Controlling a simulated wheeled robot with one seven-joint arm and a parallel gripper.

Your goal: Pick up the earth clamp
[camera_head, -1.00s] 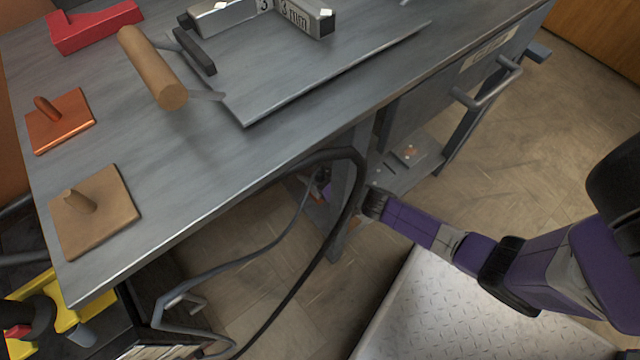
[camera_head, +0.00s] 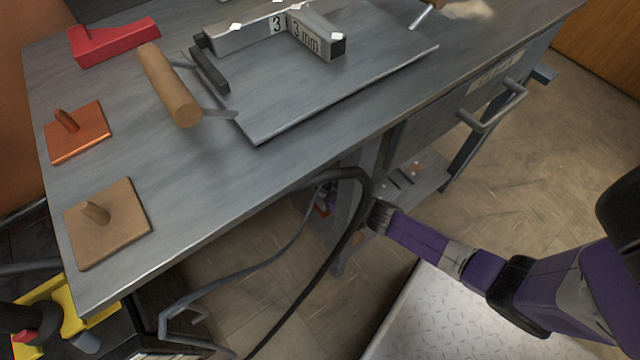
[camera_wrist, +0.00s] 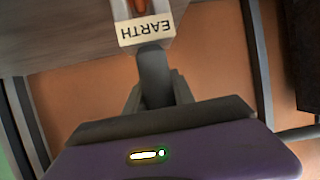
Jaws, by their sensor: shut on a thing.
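In the wrist view, a small pale plate (camera_wrist: 147,29) reads EARTH upside down, with an orange-brown part just above it. I take this to be the earth clamp; most of it lies beyond the top edge. My gripper (camera_wrist: 154,62) reaches up to it with dark fingers and is shut on it just below the label. In the head view, my purple arm reaches under the workbench edge by its front leg. The fingers and clamp are largely hidden there by the leg and a dark cable.
The workbench (camera_head: 200,190) holds a wooden-handled tool (camera_head: 168,85), a red block (camera_head: 113,42) and two handled plates. The dark cable (camera_head: 322,270) loops down from near the bench leg. A lower shelf (camera_head: 428,172) and a tread-plate surface (camera_head: 440,310) are close to my arm. Floor is open at right.

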